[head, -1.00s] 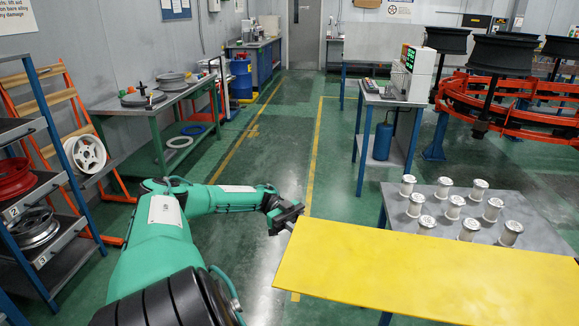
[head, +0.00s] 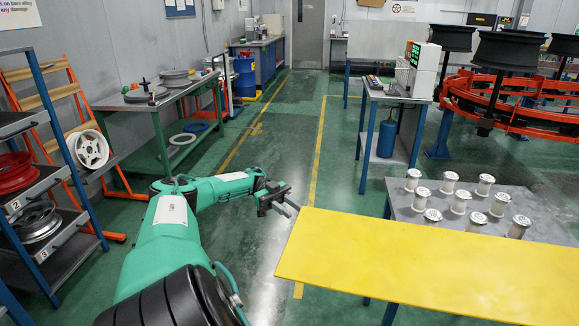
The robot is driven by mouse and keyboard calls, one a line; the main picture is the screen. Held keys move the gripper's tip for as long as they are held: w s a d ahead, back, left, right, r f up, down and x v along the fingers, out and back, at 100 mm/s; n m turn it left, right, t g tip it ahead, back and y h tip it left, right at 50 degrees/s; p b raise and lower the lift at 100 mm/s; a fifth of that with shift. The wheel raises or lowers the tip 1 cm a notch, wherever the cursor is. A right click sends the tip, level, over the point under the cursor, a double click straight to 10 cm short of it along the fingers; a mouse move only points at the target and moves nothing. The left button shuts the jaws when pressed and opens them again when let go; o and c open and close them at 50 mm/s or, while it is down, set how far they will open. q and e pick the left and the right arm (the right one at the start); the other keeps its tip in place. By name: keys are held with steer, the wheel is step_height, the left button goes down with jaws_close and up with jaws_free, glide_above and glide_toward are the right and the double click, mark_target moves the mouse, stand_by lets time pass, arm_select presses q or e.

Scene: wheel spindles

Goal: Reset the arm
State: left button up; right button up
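My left arm (head: 168,235) reaches in from the lower left. Its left gripper (head: 291,203) is over the floor, just left of the yellow panel's far left corner. Its fingers look apart, with nothing visible between them. My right gripper is not in view. Several silver wheel spindles (head: 432,216) stand upright in rows on the grey table (head: 402,199), to the right of the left gripper. The large flat yellow panel (head: 420,262) covers the near part of this table; what supports it is hidden.
A wheel rack (head: 45,255) stands at the left, near a green workbench (head: 160,105). A blue-framed stand with a machine (head: 418,70) is beyond the spindles. An orange conveyor (head: 500,105) is at the right. The green floor aisle (head: 290,130) is clear.

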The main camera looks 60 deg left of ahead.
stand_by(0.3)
